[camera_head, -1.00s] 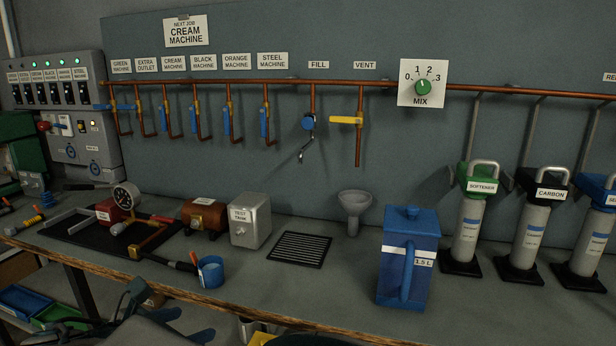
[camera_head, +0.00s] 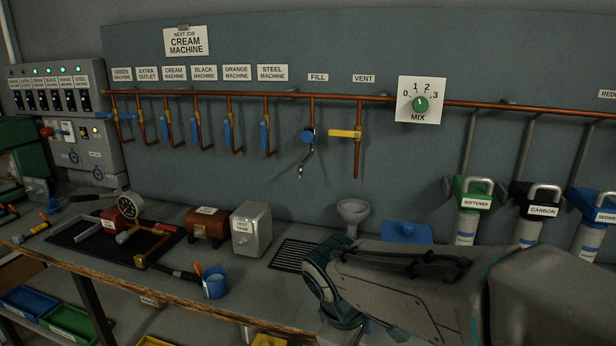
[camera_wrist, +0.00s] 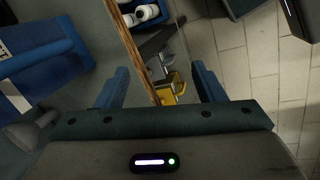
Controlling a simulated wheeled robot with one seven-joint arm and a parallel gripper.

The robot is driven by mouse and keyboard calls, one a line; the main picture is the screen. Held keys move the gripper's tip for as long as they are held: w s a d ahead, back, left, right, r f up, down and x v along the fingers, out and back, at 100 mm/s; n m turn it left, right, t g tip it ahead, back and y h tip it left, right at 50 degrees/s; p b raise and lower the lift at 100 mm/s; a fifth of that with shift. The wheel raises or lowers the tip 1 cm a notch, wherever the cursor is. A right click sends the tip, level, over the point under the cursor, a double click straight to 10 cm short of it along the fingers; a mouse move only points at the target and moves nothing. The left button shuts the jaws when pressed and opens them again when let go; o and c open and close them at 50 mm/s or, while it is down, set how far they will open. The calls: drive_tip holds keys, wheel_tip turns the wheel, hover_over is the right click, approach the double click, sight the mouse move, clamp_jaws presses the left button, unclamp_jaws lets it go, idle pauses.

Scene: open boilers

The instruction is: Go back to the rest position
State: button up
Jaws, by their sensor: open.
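My gripper (camera_wrist: 161,82) shows in the wrist view with its two blue-grey fingers wide apart and nothing between them. It points down past the bench's wooden front edge (camera_wrist: 133,52). The blue jug (camera_wrist: 45,62) with a white label is at the left of that view, apart from the fingers. In the head view my arm crosses the lower right and hides most of the jug; only its blue lid (camera_head: 407,233) shows behind the arm. The gripper itself cannot be made out in the head view.
The bench holds a drain grille (camera_head: 292,254), a white funnel (camera_head: 352,212), a test tank (camera_head: 250,230) and a small blue cup (camera_head: 214,281). Filter cartridges (camera_head: 468,222) stand at right. Below the edge are a yellow object (camera_wrist: 172,88) and tiled floor (camera_wrist: 285,100).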

drive_tip(key=s+d+r+m+y+p, duration=0.2)
drive_tip(key=s+d+m, duration=0.5)
drive_tip(key=m, duration=0.4)
drive_tip(key=shift+r+t+y+p, duration=0.3)
drive_tip(key=shift+r+p, duration=0.2)
drive_tip(key=shift+p, duration=0.2)
